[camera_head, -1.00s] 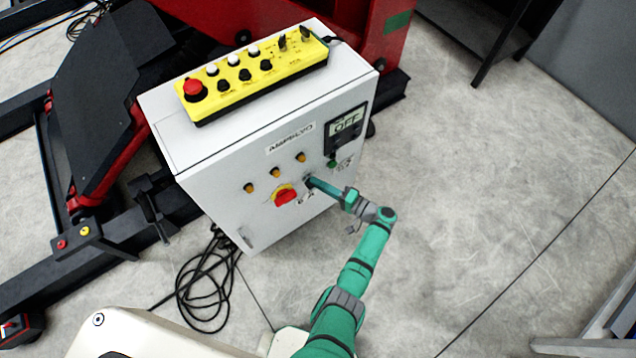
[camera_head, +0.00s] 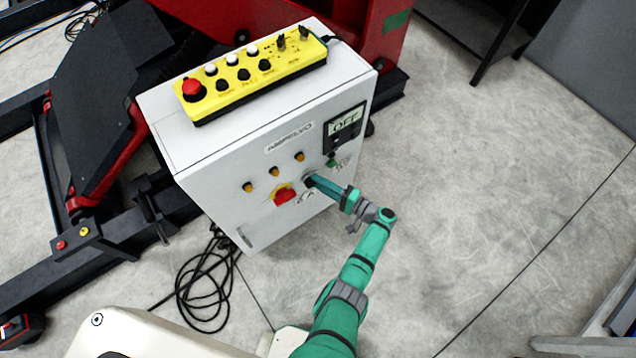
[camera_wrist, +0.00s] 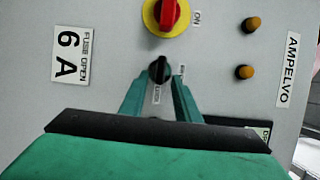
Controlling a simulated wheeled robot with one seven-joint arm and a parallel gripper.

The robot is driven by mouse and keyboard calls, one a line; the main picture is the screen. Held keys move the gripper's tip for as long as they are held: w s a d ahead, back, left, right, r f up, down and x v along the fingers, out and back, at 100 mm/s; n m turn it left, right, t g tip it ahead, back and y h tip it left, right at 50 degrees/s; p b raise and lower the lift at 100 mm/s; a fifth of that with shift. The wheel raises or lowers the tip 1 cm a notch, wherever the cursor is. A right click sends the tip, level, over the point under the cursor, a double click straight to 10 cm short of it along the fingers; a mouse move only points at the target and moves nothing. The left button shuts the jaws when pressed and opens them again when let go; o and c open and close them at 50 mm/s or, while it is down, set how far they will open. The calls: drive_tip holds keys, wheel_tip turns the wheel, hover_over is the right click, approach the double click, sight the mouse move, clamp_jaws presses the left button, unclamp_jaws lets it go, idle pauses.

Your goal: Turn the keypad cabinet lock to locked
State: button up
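The cabinet (camera_head: 230,180) is a light grey box with controls on its front. A small black rotary knob (camera_wrist: 159,69) sits on this front, with small labels at its sides that I cannot read. I take it for the lock, but cannot confirm this. My gripper (camera_wrist: 160,84) is at the knob, with one green finger on each side of it. I cannot tell whether the fingers touch it. In the head view my gripper (camera_head: 312,182) reaches the front panel, and its fingers hide most of the knob.
A red switch on a yellow plate (camera_head: 284,195) is close beside the knob. A yellow control box (camera_head: 255,75) lies on top. Black cable (camera_head: 205,290) coils on the floor.

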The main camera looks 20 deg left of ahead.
drive_tip(key=shift+s+a, duration=0.1)
drive_tip(key=v, duration=1.1)
drive_tip(key=shift+a, duration=0.1)
idle(0.4)
